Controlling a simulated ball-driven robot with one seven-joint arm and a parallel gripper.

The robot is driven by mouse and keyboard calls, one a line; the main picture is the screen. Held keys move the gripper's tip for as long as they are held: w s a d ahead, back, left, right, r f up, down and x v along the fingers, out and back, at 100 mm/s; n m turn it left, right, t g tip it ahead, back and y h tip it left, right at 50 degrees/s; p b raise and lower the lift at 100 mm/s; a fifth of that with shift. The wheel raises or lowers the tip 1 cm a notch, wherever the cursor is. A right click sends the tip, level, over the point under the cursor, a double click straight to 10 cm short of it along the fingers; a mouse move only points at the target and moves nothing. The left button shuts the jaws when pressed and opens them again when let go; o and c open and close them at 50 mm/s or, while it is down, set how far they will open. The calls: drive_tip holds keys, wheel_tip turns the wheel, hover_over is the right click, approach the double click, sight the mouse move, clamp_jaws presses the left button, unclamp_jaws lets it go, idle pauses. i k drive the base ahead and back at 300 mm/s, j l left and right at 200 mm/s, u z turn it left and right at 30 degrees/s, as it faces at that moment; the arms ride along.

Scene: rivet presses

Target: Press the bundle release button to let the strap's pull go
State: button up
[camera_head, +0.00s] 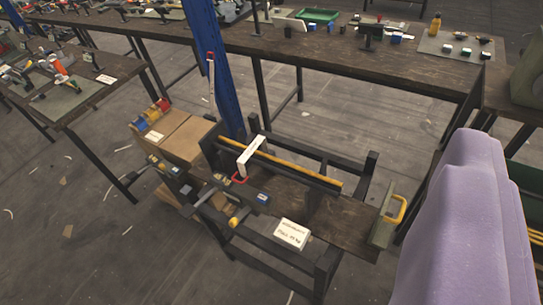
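A low dark bench (345,222) stands in the middle, with a frame carrying a long yellow bar (295,168). A white strap-like band (252,155) crosses over the bar, with a small red loop (239,180) at its lower end. Near the front edge are a small blue-topped block (263,198) and a yellow knob (238,220). I cannot tell which part, if any, is the bundle release button. A white label (292,234) with dark lettering is at the front edge; its words are too small to read. My gripper is not visible.
Brown boxes (182,137) stand left of the bench beside a blue post (215,60). A yellow handle (396,211) is at the bench's right end. A long table (290,45) runs behind. A close purple shape, perhaps mine, covers the lower right. Floor is open at lower left.

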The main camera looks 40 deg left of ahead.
sight(263, 198)
drive_tip(key=u, duration=1.1)
